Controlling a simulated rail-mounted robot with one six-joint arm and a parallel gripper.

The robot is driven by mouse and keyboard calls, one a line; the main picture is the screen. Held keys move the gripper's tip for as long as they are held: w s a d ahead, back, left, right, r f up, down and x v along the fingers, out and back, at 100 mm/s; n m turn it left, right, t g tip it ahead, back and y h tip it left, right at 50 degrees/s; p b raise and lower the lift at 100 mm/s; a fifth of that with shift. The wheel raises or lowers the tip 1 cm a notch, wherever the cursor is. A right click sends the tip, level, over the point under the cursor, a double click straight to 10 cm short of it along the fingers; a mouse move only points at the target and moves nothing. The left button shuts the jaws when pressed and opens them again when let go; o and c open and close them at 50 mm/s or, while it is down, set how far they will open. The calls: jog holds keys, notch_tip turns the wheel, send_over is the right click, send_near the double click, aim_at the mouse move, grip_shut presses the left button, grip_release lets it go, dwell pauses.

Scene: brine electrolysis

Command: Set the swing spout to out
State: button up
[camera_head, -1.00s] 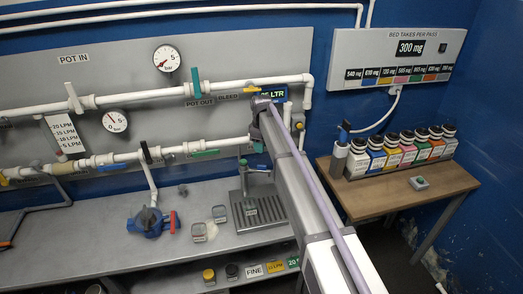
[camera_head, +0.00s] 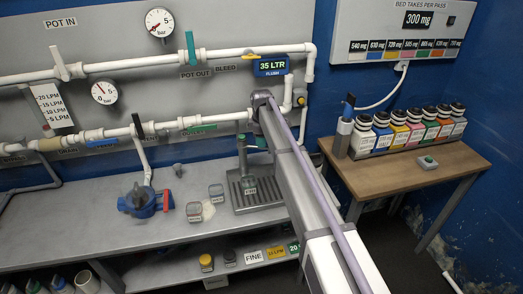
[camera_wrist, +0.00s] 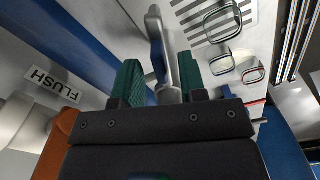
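A grey metal tube with a curved end (camera_wrist: 160,50), which looks like the swing spout, shows in the wrist view. It lies between the two green fingers of my gripper (camera_wrist: 162,82). The fingers are apart with a gap at the left finger; whether the right finger touches the tube I cannot tell. In the head view my arm hides most of the spout area and my gripper. A green upright piece (camera_head: 243,155) shows left of my arm, above a slotted drip tray (camera_head: 238,203). Which way the spout points is unclear there.
A wooden table (camera_head: 400,178) at right holds several bottles. Wire-framed jars (camera_wrist: 222,63) show in the wrist view.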

jog(key=shift+f, duration=0.1)
grip_shut()
dwell(0.3)
